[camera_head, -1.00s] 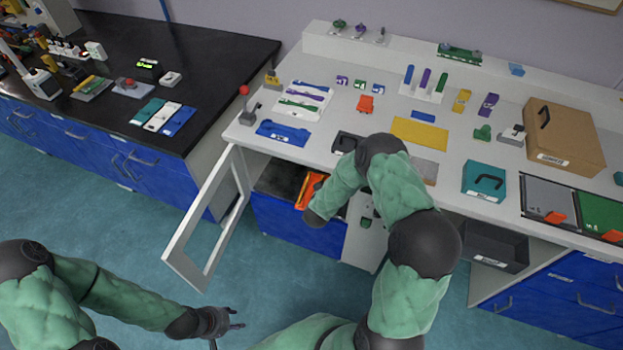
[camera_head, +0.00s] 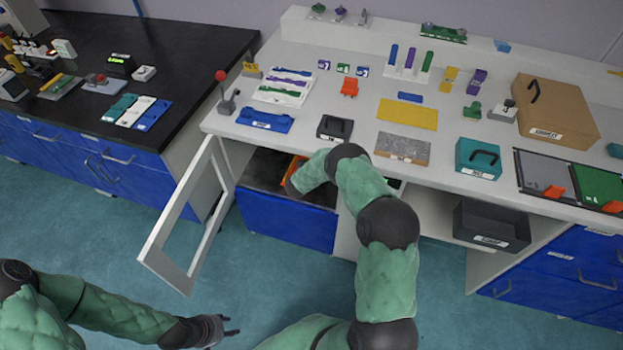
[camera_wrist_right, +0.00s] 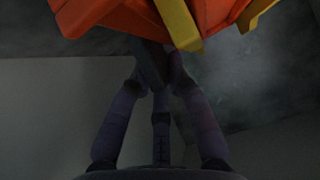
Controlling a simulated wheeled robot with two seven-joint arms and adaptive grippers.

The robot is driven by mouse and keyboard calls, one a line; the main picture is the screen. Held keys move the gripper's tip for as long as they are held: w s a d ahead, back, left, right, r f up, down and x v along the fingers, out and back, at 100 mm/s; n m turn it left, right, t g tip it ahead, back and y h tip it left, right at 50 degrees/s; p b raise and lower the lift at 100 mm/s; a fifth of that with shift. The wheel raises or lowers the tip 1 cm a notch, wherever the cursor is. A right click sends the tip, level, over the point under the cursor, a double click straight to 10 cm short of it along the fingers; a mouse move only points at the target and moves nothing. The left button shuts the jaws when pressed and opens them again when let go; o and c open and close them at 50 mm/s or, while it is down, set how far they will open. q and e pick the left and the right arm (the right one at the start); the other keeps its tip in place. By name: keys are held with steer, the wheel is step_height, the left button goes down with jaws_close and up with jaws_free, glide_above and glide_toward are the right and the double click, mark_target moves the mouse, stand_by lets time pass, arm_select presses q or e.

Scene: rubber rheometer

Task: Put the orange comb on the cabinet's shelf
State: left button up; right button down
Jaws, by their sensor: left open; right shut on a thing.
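The orange comb (camera_wrist_right: 120,15) fills the top of the right wrist view, with yellow parts on it. My right gripper (camera_wrist_right: 160,65) is shut on it. In the head view a bit of the orange comb (camera_head: 295,168) shows inside the open cabinet, beside my right forearm, which hides the right gripper. The cabinet's dark shelf (camera_head: 262,168) shows behind the open framed door (camera_head: 185,215). Whether the comb touches the shelf cannot be told. My left gripper (camera_head: 228,331) is open and empty, low over the floor and away from the cabinet.
The white worktop above the cabinet holds a blue tray (camera_head: 264,119), a black case (camera_head: 334,127), a yellow mat (camera_head: 407,113) and a teal box (camera_head: 478,158). A black bin (camera_head: 491,225) stands under the worktop at right. The open door juts out left of the cabinet.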

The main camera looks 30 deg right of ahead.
steer(key=shift+w+d+f, duration=0.15)
steer(key=shift+w+f, duration=0.35)
steer(key=shift+f, duration=0.15)
steer(key=f+b, duration=0.3)
steer(key=shift+w+d+f, duration=0.1)
steer(key=shift+w+f, duration=0.1)
steer(key=shift+w, duration=0.05)
steer(key=shift+r, duration=0.1)
steer(key=c, duration=1.6)
jaws_free()
steer(key=shift+s+f, duration=0.1)
steer(key=shift+f, duration=0.15)
steer(key=o, duration=0.4)
